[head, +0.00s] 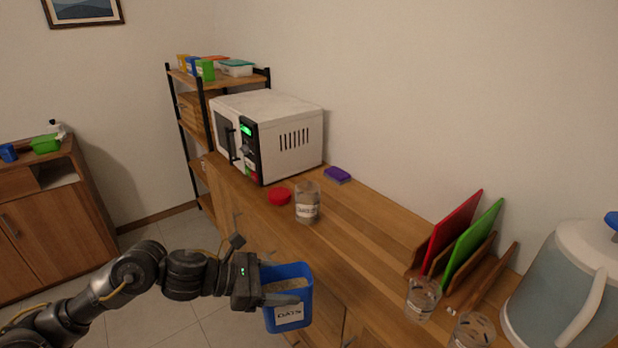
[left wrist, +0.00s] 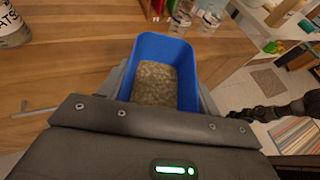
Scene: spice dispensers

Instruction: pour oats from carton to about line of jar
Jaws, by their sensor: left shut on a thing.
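The blue oats carton (head: 288,316) is open at the top and has a white label. My left gripper (head: 262,288) is shut on it and holds it roughly upright, in front of the counter's edge. In the left wrist view the carton (left wrist: 183,48) sits between the fingers with pale oats (left wrist: 155,84) inside. The clear jar (head: 307,203) with a white label stands on the counter, up and right of the carton. Part of it shows in the left wrist view (left wrist: 10,28). Its contents and fill line cannot be made out.
A red lid (head: 279,196) lies beside the jar and a purple block (head: 338,174) behind it. A white microwave (head: 270,135) stands farther back. Two glasses (head: 422,298), cutting boards (head: 452,235) and a large pitcher (head: 565,285) are at the right. A dark arm (left wrist: 285,110) shows in the left wrist view.

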